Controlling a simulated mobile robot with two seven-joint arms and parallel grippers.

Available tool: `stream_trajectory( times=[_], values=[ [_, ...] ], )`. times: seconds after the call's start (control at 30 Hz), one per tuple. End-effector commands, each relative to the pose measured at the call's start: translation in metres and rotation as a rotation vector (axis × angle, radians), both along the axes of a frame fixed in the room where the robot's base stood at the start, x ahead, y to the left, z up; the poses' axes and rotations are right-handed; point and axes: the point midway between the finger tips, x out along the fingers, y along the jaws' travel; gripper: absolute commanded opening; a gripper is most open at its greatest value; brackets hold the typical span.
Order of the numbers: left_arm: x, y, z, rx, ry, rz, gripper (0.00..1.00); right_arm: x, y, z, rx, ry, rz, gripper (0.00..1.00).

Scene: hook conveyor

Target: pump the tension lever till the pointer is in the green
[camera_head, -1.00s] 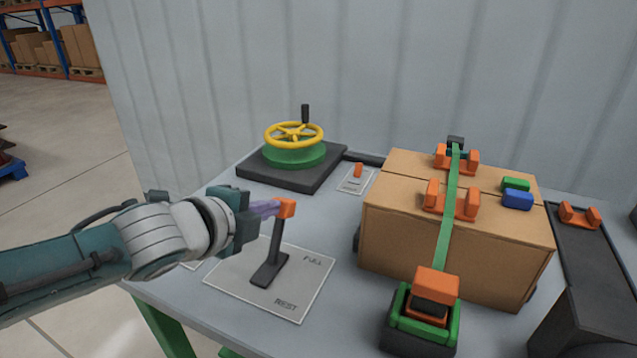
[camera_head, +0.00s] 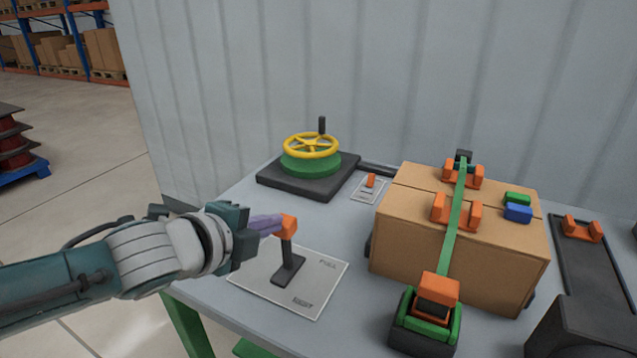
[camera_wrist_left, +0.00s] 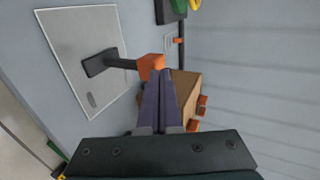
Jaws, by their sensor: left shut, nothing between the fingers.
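The tension lever has a dark stem (camera_head: 287,254) on a dark foot and an orange knob (camera_head: 289,226) on top. I cannot make out a pointer or green zone. My right gripper is not in view.
A yellow handwheel (camera_head: 311,146) on a green base stands behind the lever. A small plate with an orange tab (camera_head: 371,180) lies near it. A cardboard box (camera_head: 425,250) under a green strap (camera_head: 451,225) stands to the right, with a green and orange ratchet (camera_head: 432,305) in front.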

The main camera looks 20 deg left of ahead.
Motion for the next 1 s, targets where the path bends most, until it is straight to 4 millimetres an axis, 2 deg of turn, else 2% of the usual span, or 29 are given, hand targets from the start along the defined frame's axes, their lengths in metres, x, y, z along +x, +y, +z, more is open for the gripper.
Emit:
stream_trajectory(
  times=[0.03, 0.17, 0.43, 0.6, 1.0],
  values=[
    [-0.009, 0.001, 0.011, 0.000, -0.002, -0.002, 0.00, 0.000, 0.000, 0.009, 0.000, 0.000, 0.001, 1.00],
    [-0.031, 0.003, 0.023, 0.003, -0.002, -0.003, 0.00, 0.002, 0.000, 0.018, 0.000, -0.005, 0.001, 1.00],
    [-0.063, 0.006, 0.040, 0.003, -0.003, 0.000, 0.00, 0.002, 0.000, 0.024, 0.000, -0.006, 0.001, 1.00],
    [-0.070, 0.007, 0.043, 0.002, -0.004, 0.000, 0.00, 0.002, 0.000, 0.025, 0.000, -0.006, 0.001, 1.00],
    [-0.070, 0.007, 0.044, 0.002, -0.005, 0.001, 0.00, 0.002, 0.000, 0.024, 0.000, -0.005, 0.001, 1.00]
  ],
)
